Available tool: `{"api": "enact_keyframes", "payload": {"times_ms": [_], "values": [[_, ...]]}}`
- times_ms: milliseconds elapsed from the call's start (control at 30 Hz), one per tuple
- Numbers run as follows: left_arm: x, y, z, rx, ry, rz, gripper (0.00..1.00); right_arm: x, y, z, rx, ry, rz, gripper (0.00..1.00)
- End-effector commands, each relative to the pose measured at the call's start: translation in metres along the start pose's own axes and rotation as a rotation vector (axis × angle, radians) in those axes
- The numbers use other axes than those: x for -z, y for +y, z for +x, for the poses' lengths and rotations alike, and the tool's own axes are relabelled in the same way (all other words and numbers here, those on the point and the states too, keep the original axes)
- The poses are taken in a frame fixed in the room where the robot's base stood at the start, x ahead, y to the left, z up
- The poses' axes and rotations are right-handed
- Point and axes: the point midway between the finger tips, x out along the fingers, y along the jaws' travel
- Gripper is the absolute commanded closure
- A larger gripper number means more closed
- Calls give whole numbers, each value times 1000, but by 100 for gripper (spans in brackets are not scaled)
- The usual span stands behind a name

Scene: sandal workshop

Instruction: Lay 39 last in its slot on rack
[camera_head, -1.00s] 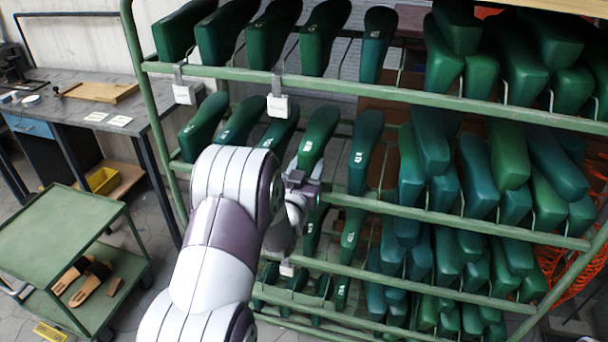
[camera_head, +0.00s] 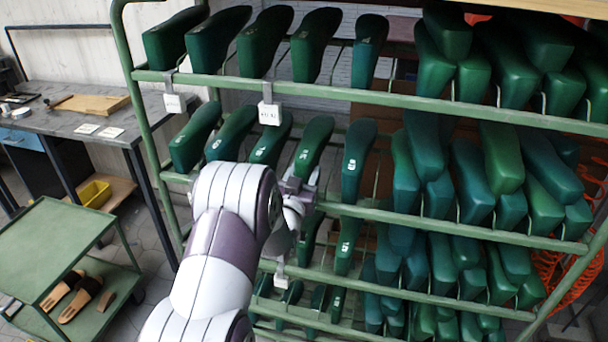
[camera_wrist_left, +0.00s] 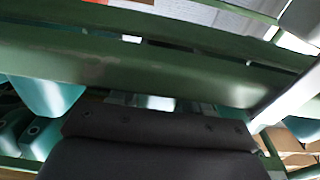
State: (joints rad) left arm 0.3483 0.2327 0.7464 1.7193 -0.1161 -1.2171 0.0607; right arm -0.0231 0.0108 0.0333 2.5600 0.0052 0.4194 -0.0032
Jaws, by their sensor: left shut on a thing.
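The rack (camera_head: 400,101) is a green metal frame holding rows of green shoe lasts. My left gripper (camera_head: 299,186) is at the second row from the top, at the near end of a green last (camera_head: 314,142). It is shut on that last, which lies in line between its neighbours. Whether it rests fully on the rack bars I cannot tell; its number is too small to read. My left forearm hides part of the rows below. In the left wrist view a dark part of my gripper fills the bottom, below a broad green surface (camera_wrist_left: 130,72). My right gripper is not in view.
Other lasts flank closely, one to the left (camera_head: 271,143) and one to the right (camera_head: 357,158). White tags (camera_head: 269,114) hang on the rack's upper rail. A green cart (camera_head: 55,245) with sandals stands at lower left, and a grey workbench (camera_head: 75,122) behind it.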

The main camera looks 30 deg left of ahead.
Motion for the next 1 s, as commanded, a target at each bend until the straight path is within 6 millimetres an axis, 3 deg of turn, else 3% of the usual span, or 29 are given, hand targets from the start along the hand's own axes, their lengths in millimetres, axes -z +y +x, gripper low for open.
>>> {"api": "enact_keyframes", "payload": {"times_ms": [400, 433, 500, 833, 1000], "values": [[-1, 0, 0, 0, 4, 0, 83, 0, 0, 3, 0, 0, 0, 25], [-1, 0, 0, 0, 4, 0, 46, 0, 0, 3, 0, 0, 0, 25], [-1, 0, 0, 0, 4, 0, 24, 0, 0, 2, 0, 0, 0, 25], [-4, 0, -4, 0, -4, 0, 23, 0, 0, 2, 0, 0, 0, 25], [-2, 0, -38, 1, -4, 0, 23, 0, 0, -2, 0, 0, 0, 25]]}}
